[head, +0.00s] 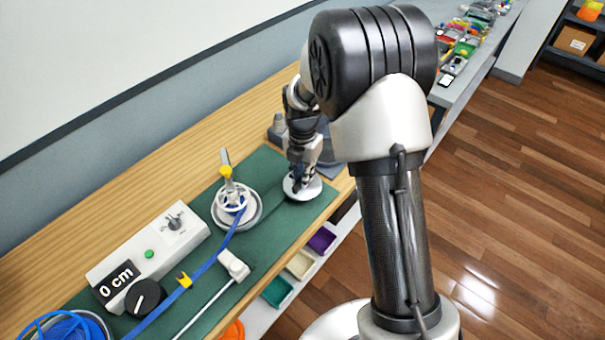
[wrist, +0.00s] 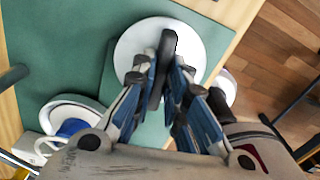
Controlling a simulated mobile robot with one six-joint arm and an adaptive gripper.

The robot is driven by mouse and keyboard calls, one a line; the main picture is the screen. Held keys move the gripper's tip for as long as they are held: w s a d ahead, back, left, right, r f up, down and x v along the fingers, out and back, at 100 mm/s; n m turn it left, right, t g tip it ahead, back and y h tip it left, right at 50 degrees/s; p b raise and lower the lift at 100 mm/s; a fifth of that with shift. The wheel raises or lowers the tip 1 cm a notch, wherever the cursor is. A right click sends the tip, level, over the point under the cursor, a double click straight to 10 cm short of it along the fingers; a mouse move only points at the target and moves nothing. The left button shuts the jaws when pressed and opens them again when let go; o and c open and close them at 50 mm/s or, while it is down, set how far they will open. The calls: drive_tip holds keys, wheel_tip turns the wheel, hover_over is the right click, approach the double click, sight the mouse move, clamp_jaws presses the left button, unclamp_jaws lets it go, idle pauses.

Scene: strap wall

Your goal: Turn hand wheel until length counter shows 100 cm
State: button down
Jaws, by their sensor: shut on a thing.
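The hand wheel, a white disc (head: 311,190) on the green mat, sits under my gripper (head: 297,180) at the mat's far right end. In the wrist view the white wheel (wrist: 128,42) carries a dark handle (wrist: 168,45). My gripper (wrist: 166,75) is shut on this handle, one finger on each side. The length counter (head: 115,280) on the white box reads "0 cm". A blue strap (head: 212,262) runs from a blue coil (head: 70,328) to a white-rimmed reel (head: 236,206). My arm hides part of the wheel in the head view.
The white box (head: 158,250) has a green button, a switch and a black knob (head: 146,298). A white slider on a rod (head: 233,265) lies beside the strap. Coloured trays (head: 300,264) sit below the bench edge. The wall stands behind the bench.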

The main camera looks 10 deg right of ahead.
drive_tip(key=m+p, duration=0.1)
drive_tip(key=m, duration=0.3)
drive_tip(key=shift+r+p, duration=0.1)
drive_tip(key=shift+p, duration=0.25)
drive_tip(key=m+p, duration=0.1)
drive_tip(key=m, duration=0.2)
drive_tip(key=shift+m, duration=0.4)
drive_tip(key=m+p, duration=0.1)
drive_tip(key=m, duration=0.2)
drive_tip(key=shift+m, duration=0.3)
drive_tip(key=m, duration=0.4)
drive_tip(key=shift+p, duration=0.4)
drive_tip(key=m, duration=0.4)
drive_tip(key=m+p, duration=0.1)
drive_tip(key=m, duration=0.3)
drive_tip(key=shift+m, duration=0.3)
drive_tip(key=m, duration=0.4)
drive_tip(key=shift+m+p, duration=0.3)
drive_tip(key=shift+m, duration=1.6)
